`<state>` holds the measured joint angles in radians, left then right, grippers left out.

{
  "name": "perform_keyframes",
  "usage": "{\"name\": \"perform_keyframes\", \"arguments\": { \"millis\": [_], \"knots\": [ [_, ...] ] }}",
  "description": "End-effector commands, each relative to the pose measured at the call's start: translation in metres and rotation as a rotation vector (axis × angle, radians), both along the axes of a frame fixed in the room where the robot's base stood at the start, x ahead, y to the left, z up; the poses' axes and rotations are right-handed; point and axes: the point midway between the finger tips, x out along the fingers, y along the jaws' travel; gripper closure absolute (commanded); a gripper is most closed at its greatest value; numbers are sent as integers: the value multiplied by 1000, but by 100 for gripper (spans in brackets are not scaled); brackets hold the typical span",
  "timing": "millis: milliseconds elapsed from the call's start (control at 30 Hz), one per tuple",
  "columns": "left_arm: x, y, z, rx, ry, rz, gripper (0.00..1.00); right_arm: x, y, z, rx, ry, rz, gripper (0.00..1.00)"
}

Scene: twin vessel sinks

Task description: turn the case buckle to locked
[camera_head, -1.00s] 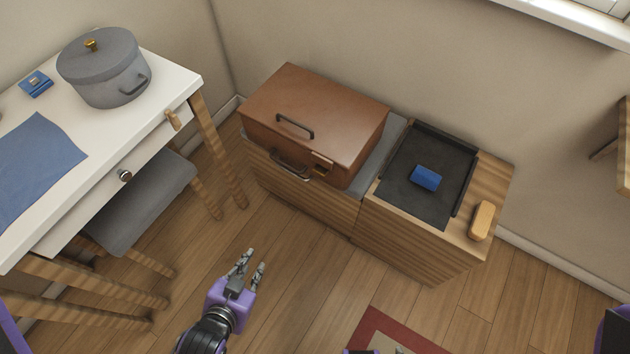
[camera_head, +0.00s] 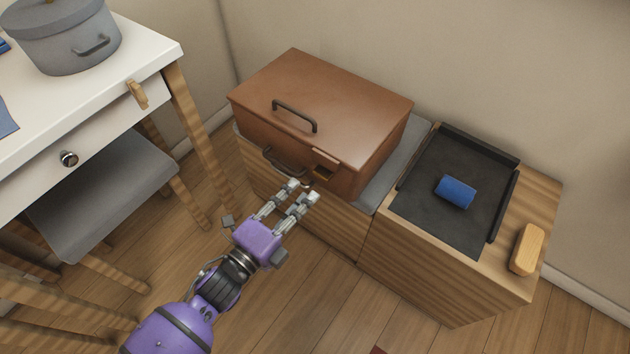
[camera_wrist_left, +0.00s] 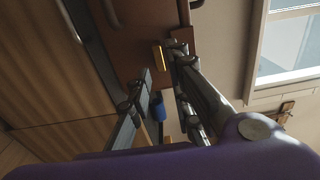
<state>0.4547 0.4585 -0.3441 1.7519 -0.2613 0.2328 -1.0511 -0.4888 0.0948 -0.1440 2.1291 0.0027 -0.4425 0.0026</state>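The brown case (camera_head: 300,110) sits shut on the low wooden bench, with a dark handle on its lid and another on its front. The case buckle (camera_head: 324,172) is a small brown and tan piece on the front near the right corner. In the left wrist view the buckle (camera_wrist_left: 158,56) shows as a yellowish strip just beyond the fingertips. My left gripper (camera_head: 303,191) is open and empty, its fingers pointing at the case front just below the buckle. Whether a finger touches the case I cannot tell. My right gripper is not in view.
A wooden block (camera_head: 527,249) lies beside the tray. A white table (camera_head: 120,70) with a grey pot (camera_head: 65,35) and a grey stool (camera_head: 105,190) stand at left.

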Motion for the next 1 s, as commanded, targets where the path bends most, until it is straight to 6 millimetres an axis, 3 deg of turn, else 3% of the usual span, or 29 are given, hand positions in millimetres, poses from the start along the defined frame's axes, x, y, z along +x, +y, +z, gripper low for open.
{"name": "perform_keyframes", "arguments": {
  "millis": [333,700,867,1000],
  "knots": [
    [42,-32,-2,-2,4,1,81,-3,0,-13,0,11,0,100],
    [48,-37,-1,-1,5,1,81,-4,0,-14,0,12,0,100],
    [48,-36,-1,-2,5,1,100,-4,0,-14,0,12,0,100],
    [48,-36,-1,-2,5,1,100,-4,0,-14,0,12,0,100]
  ]
}}
